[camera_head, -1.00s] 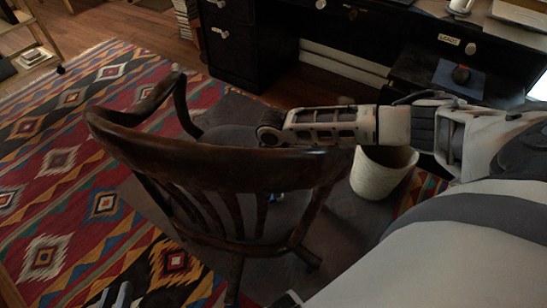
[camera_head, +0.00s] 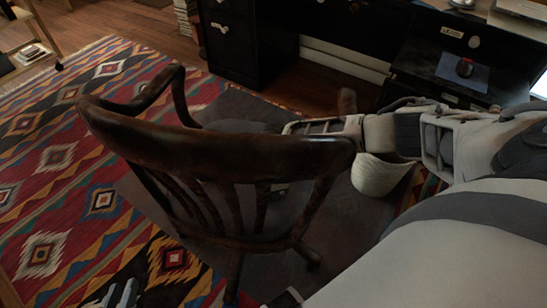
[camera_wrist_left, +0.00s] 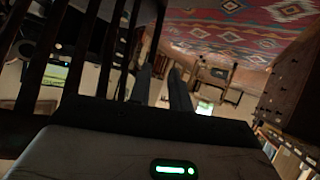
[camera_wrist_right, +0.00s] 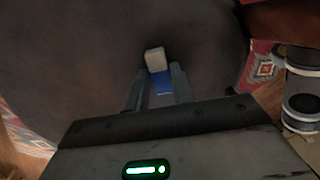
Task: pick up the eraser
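The eraser (camera_wrist_right: 155,60) is a small white block with a blue sleeve (camera_wrist_right: 162,83), seen in the right wrist view. It lies on the dark, rounded seat (camera_wrist_right: 80,60) of the wooden chair (camera_head: 215,150). My right gripper (camera_wrist_right: 160,80) is open, with its fingers either side of the blue part; contact cannot be made out. In the head view the chair's back hides the right gripper and the eraser. My left gripper (camera_head: 117,295) is open and empty at the bottom left; it also shows in the left wrist view (camera_wrist_left: 162,85).
The chair's curved back and spindles stand between the head camera and the seat. A pale basket (camera_head: 380,175) stands right of the chair, below my right arm. A dark desk (camera_head: 250,45) is behind. A patterned rug (camera_head: 60,150) covers the floor at left.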

